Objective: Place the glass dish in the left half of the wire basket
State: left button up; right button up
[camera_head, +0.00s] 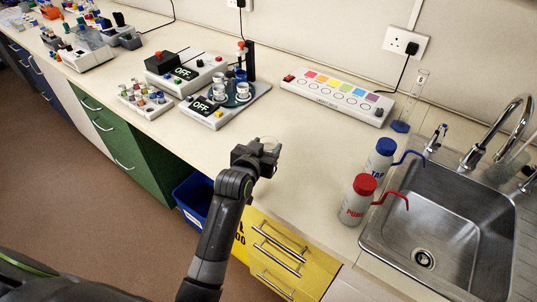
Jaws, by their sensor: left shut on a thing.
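My left gripper (269,152) is over the front part of the bench, near the middle of the picture. It is shut on a small clear glass dish (267,142), whose faint rim shows just beyond the fingers. The dish is mostly hidden by the gripper and hard to make out. I cannot tell its exact height above the bench. I see no wire basket in this view. My right gripper is not in view.
A steel sink (423,258) is at the right, with a red-capped bottle (354,205) and a blue-capped bottle (379,160) beside it. A light box (337,96) stands at the back. Instruments (212,107) stand at the left. Bench around the gripper is clear.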

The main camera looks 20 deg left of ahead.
pick_arm(q)
jog(key=shift+f, duration=2.2)
jog(key=shift+f, duration=0.15)
jog(key=o, duration=1)
jog(key=shift+c, duration=0.2)
